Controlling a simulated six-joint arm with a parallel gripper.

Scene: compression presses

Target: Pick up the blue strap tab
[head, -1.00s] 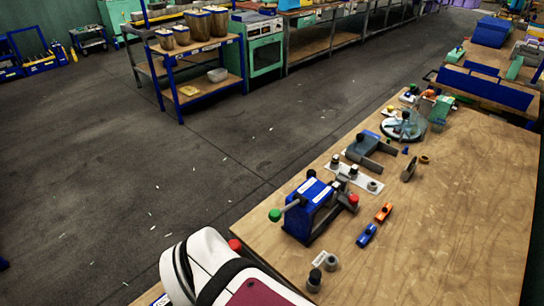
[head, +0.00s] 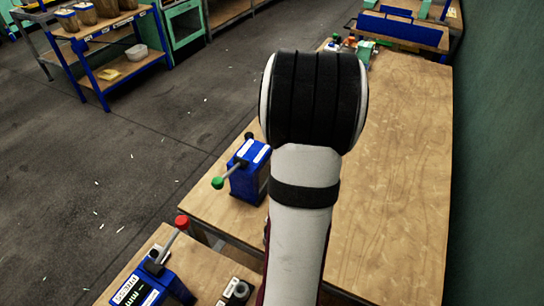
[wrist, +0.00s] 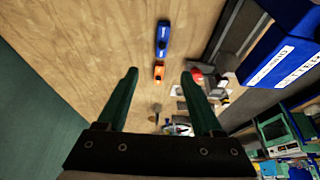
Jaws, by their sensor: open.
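The blue strap tab (wrist: 163,37) lies on the wooden bench top (wrist: 95,50) in the upper middle of the wrist view. An orange tab (wrist: 158,72) lies just below it in that view. My gripper (wrist: 160,76) is open and empty, with its two green fingers spread. In the wrist view the blue tab shows beyond the fingertips, a little above the gap between them; the fingers do not touch it. In the head view my arm covers the part of the bench where both tabs lay, and the gripper is hidden.
A blue press (head: 247,172) with a green-knobbed lever stands left of my arm; it also looms at the upper right in the wrist view (wrist: 285,45). Another blue press (head: 150,290) stands on the nearer bench. The bench right of my arm (head: 400,180) is clear.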

